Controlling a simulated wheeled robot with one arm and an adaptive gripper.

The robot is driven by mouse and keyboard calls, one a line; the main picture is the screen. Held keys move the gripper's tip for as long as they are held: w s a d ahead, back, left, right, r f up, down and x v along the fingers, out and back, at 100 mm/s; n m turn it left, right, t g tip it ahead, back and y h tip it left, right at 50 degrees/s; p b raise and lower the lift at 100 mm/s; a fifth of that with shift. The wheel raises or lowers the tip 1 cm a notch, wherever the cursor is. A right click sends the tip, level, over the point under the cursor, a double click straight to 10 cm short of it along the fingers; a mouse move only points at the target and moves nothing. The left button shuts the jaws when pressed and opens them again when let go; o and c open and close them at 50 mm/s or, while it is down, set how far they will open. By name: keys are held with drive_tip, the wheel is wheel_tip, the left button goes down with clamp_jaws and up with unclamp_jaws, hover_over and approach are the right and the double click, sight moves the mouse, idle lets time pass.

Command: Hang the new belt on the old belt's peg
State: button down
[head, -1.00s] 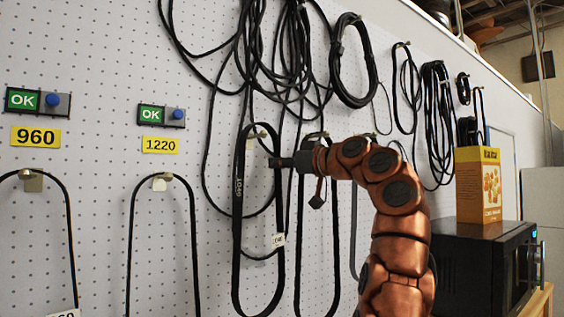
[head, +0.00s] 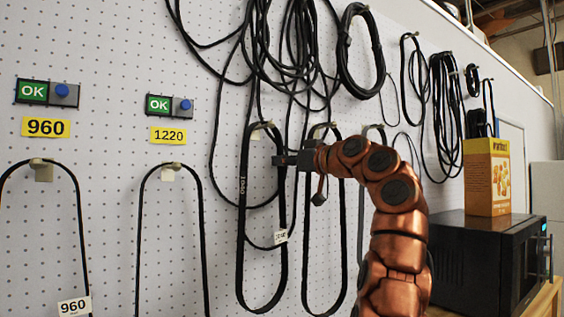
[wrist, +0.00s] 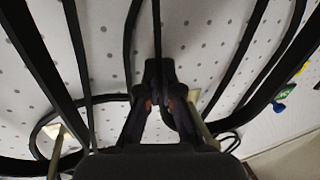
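My gripper (head: 279,160) is at the pegboard, at the right strand of a long black belt (head: 241,235) printed "1060". This belt hangs from a peg (head: 262,127) in the middle. In the wrist view the fingertips (wrist: 160,66) close together, with a dark belt strand (wrist: 157,28) running up from between them. Black belts hang on the peg under the 960 sign (head: 43,171) and the peg under the 1220 sign (head: 170,171). Another belt loop (head: 308,270) hangs just right of the gripper. Which belt is new or old is not marked.
Green OK boxes with blue buttons sit above the 960 (head: 46,93) and 1220 (head: 170,105) signs. Tangled belts (head: 290,45) hang above the gripper. A black microwave (head: 465,255) with a yellow box (head: 487,178) on it stands at the right.

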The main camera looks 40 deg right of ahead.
drive_tip(key=c, duration=1.2)
unclamp_jaws()
drive_tip(key=shift+c, duration=0.2)
drive_tip(key=shift+s, duration=0.15)
drive_tip(key=v, duration=1.1)
drive_tip(key=shift+s, duration=0.35)
drive_tip(key=shift+d, duration=0.1)
